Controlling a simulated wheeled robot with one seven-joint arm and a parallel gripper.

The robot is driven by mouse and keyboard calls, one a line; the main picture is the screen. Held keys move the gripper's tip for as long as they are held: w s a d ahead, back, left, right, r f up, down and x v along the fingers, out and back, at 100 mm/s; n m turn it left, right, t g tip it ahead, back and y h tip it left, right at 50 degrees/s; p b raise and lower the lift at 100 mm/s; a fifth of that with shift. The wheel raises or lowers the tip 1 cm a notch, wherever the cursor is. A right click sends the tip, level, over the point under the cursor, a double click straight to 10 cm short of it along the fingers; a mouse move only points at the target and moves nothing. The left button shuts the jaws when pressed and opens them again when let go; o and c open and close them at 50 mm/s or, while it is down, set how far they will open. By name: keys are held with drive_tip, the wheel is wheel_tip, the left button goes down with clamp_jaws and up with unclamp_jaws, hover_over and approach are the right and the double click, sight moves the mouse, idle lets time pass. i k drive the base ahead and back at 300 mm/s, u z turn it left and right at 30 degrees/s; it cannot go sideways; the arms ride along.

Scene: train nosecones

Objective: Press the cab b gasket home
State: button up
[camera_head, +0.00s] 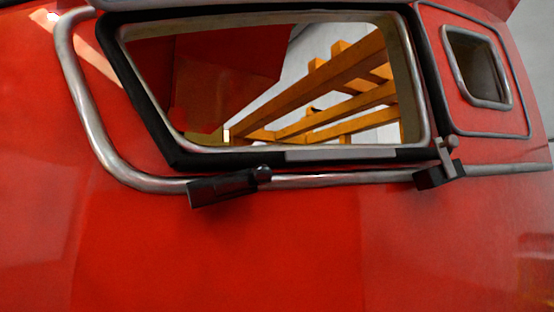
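A large windscreen (290,85) is set in a curved red nosecone (270,240). A black gasket-like border (135,92) runs around the windscreen, with a pale metallic inner rim (412,75). Along the bottom edge, a straight grey strip (355,155) lies against the black border at the right. I cannot tell whether any part of the border stands proud. No label shows which cab this is. My gripper is not in view.
A silver rail (95,130) bends down the left and runs below the windscreen. Two dark blocks, one left (222,188) and one right (438,175), sit on it. A smaller framed window (477,66) is at the right. Orange beams (340,95) show within the glass.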

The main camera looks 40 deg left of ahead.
sight(313, 155)
drive_tip(key=u, duration=1.5)
drive_tip(key=k, duration=0.2)
drive_tip(key=z, duration=0.35)
